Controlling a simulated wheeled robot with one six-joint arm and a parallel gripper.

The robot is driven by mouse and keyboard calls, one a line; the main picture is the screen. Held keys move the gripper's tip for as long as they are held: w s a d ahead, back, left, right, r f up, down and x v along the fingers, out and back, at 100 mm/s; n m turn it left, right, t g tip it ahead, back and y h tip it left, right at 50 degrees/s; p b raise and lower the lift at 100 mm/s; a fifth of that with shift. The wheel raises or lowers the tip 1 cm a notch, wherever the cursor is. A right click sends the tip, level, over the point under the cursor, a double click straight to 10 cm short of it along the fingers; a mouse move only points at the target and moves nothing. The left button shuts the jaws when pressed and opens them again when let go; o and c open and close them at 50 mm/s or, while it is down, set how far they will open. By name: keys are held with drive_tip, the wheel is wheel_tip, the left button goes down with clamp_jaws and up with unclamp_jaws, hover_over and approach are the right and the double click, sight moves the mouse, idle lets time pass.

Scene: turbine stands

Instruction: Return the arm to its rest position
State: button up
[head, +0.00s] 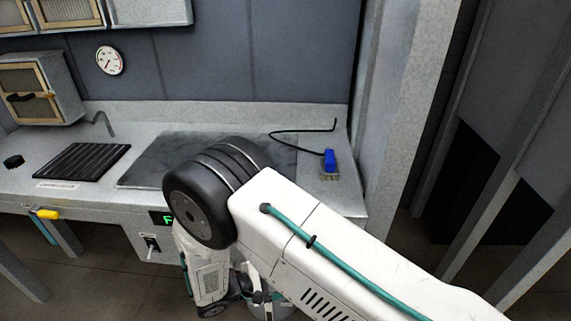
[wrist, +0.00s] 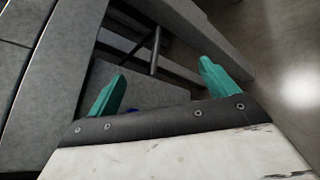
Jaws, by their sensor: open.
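My arm (head: 320,235) is white with a black joint and a teal hose. It reaches from the lower right across the front of the workbench in the head view, bent downward at the black joint. My gripper (wrist: 162,88) shows in the wrist view with two teal fingers spread wide apart and nothing between them. In the head view the fingers are hidden behind or below the arm.
The grey workbench (head: 333,198) bears a black ribbed mat (head: 85,162), a dark plate (head: 150,160) and a blue object with a black cable (head: 330,160). A yellow item (head: 48,214) sits at its front edge. A pale pillar (head: 405,110) stands at right.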

drive_tip(key=s+d+r+m+g, duration=0.1)
drive_tip(key=d+r+m+g, duration=0.45)
drive_tip(key=r, duration=0.85)
drive_tip(key=s+d+r+m+y, duration=0.5)
drive_tip(key=s+d+r, duration=0.5)
drive_tip(key=r, duration=0.4)
drive_tip(key=s+d+r+m+y, duration=0.5)
drive_tip(key=s+d+r+y, duration=0.2)
drive_tip(key=s+d+r, duration=0.3)
wheel_tip(320, 180, up, 4)
drive_tip(key=d, duration=0.2)
drive_tip(key=shift+d+f+y, duration=0.15)
drive_tip(key=shift+d+y, duration=0.2)
drive_tip(key=shift+y, duration=0.05)
drive_tip(key=shift+s+g, duration=0.1)
drive_tip(key=shift+g, duration=0.15)
